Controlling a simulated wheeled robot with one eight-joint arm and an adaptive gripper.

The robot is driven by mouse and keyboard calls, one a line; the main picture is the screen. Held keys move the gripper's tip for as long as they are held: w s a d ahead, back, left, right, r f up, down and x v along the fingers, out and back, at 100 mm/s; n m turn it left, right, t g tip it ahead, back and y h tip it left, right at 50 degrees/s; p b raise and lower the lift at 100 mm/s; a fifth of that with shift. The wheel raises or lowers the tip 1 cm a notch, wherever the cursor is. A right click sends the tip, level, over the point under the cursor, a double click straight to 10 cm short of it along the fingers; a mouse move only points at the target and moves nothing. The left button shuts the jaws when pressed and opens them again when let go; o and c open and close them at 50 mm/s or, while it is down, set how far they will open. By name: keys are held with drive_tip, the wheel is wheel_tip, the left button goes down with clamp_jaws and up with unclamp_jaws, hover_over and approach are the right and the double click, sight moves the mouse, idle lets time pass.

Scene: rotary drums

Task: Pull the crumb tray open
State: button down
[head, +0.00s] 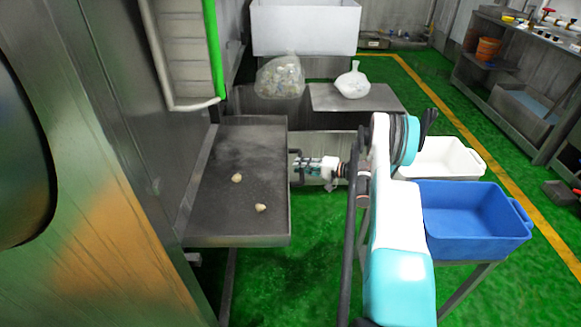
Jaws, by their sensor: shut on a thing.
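The crumb tray (238,217) is a dark grey metal tray with raised edges, sticking out to the right from the large metal machine at left. Two small pale crumbs (237,178) lie on it. My gripper (299,167) is at the tray's right edge, reached from the right by my white and teal arm. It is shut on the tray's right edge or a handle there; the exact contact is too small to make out. How far the tray is out of the machine cannot be measured from this view.
A blue bin (470,228) and a white bin (437,158) stand on a stand at right. Behind are a metal table (352,99) with a white bag (352,80), and a clear bag (280,76). Green floor (318,262) shows below the tray. Shelves line the right wall.

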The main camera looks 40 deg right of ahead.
drive_tip(key=shift+s+d, duration=0.35)
drive_tip(key=shift+d, duration=0.1)
drive_tip(key=c, duration=1.5)
unclamp_jaws()
drive_tip(key=shift+v, duration=4)
